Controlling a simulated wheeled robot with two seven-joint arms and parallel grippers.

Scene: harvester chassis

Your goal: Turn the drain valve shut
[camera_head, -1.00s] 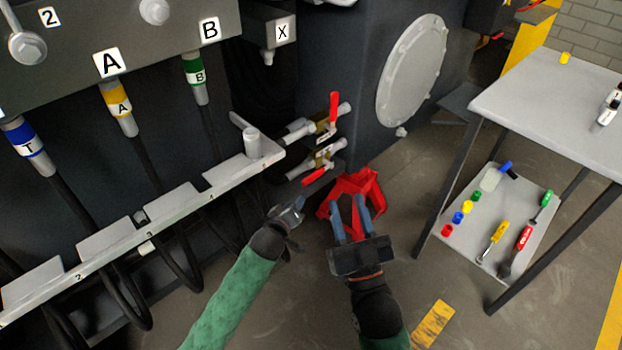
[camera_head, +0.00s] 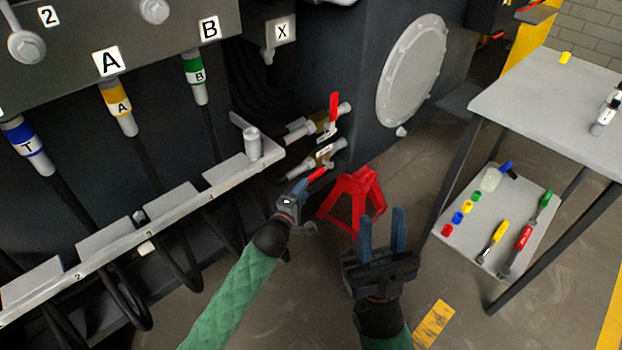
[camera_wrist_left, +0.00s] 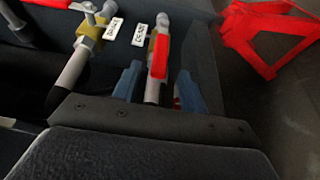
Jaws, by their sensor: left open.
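Two brass-bodied valves with red handles sit on pipes at the machine's lower corner. The upper valve's handle (camera_head: 333,107) points up. The lower valve's handle (camera_head: 317,173) slants down and left, toward my left gripper (camera_head: 302,187). In the left wrist view the near red handle (camera_wrist_left: 160,56) stands between the open blue fingers of my left gripper (camera_wrist_left: 160,72), with visible gaps. The other valve (camera_wrist_left: 92,30) is left of it. Two white tags beside the valves are too small to read. My right gripper (camera_head: 382,214) is open and empty, in front of the red jack stand.
The red jack stand (camera_head: 352,195) is just right of the valves and also shows in the left wrist view (camera_wrist_left: 265,35). A grey ledge (camera_head: 190,198) with hoses is at left. A two-level table (camera_head: 545,100) with tools and caps stands at right.

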